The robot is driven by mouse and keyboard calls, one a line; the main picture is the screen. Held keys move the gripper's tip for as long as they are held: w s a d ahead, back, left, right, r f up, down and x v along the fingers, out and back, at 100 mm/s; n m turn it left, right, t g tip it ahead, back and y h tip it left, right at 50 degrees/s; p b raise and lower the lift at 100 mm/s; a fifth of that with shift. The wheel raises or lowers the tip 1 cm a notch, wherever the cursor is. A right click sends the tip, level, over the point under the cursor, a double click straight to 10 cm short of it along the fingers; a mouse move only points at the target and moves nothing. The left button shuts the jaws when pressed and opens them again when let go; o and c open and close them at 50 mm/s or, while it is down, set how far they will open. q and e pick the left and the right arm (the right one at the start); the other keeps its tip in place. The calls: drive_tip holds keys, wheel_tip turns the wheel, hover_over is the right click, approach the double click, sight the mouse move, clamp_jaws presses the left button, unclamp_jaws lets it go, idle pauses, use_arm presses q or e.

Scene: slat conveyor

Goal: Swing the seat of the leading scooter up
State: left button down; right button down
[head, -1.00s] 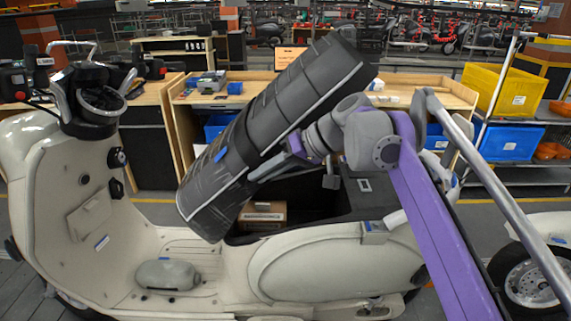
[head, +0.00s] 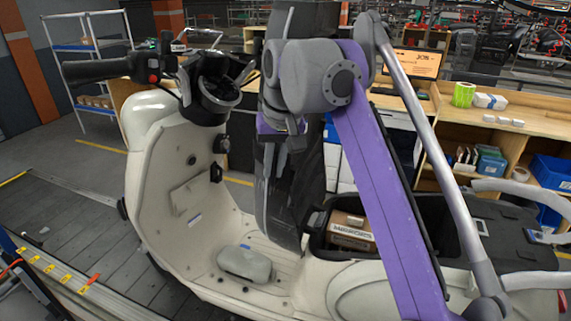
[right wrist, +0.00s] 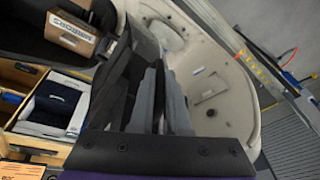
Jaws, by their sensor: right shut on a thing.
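The cream scooter (head: 190,195) stands side-on, with its handlebar at the left. Its black seat (head: 285,215) is swung up and stands nearly upright in front of the open storage well (head: 318,240). My right gripper (head: 268,172) is shut on the seat's edge; my purple arm and wrist hide much of the seat. In the right wrist view the grey fingers (right wrist: 160,95) lie against the dark seat (right wrist: 118,80), partly hiding the contact. My left gripper is out of view.
A cardboard box (head: 352,230) sits in the storage well; it also shows in the right wrist view (right wrist: 72,32). Wooden benches (head: 470,130) stand behind. The slatted floor at the left is clear.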

drive_tip(key=shift+w+a+f, duration=0.1)
drive_tip(key=shift+a+f, duration=0.05)
drive_tip(key=shift+a, duration=0.15)
drive_tip(key=c, duration=0.9)
unclamp_jaws()
drive_tip(key=shift+d, duration=0.15)
